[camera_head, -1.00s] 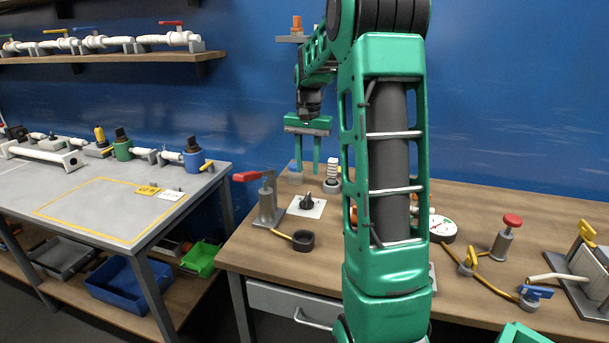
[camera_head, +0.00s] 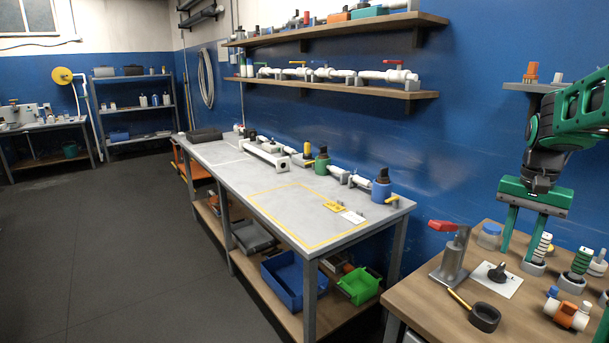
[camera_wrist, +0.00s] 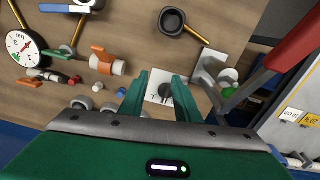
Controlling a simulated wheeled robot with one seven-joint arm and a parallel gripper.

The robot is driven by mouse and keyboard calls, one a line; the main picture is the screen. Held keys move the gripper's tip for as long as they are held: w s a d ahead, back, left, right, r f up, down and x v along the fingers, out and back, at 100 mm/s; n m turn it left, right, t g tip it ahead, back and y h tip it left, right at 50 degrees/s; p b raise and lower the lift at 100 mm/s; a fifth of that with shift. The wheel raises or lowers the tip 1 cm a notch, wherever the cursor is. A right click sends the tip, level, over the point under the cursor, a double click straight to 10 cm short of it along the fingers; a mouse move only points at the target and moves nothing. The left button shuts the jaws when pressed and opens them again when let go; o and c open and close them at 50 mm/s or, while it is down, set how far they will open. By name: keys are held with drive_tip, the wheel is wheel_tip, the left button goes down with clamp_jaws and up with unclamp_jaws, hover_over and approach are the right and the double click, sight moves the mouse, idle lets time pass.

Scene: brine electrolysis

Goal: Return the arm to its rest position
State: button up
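My green arm enters the head view from the right edge, and its gripper (camera_head: 524,240) hangs fingers-down over the wooden bench (camera_head: 420,300). The two green fingers are apart with nothing between them. In the wrist view the gripper (camera_wrist: 160,78) also shows open, with a black knob on a white plate (camera_wrist: 160,92) seen below, between and beyond the fingers. The height of the fingertips above the bench is hard to tell.
A red-handled lever stand (camera_head: 453,255) and a black ring cup (camera_head: 485,317) stand near the gripper. Ribbed posts (camera_head: 579,266) and an orange valve (camera_head: 567,313) are to its right. A grey table (camera_head: 220,160) is left; the floor (camera_head: 110,240) is clear.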

drive_tip(key=s+a+f+n, duration=0.2)
drive_tip(key=s+a, duration=0.4)
drive_tip(key=s, duration=0.5)
drive_tip(key=s+a+f+n, duration=0.2)
drive_tip(key=s+a+f, duration=0.2)
drive_tip(key=s, duration=0.7)
drive_tip(key=shift+a+y, duration=0.3)
drive_tip(key=shift+a, duration=0.75)
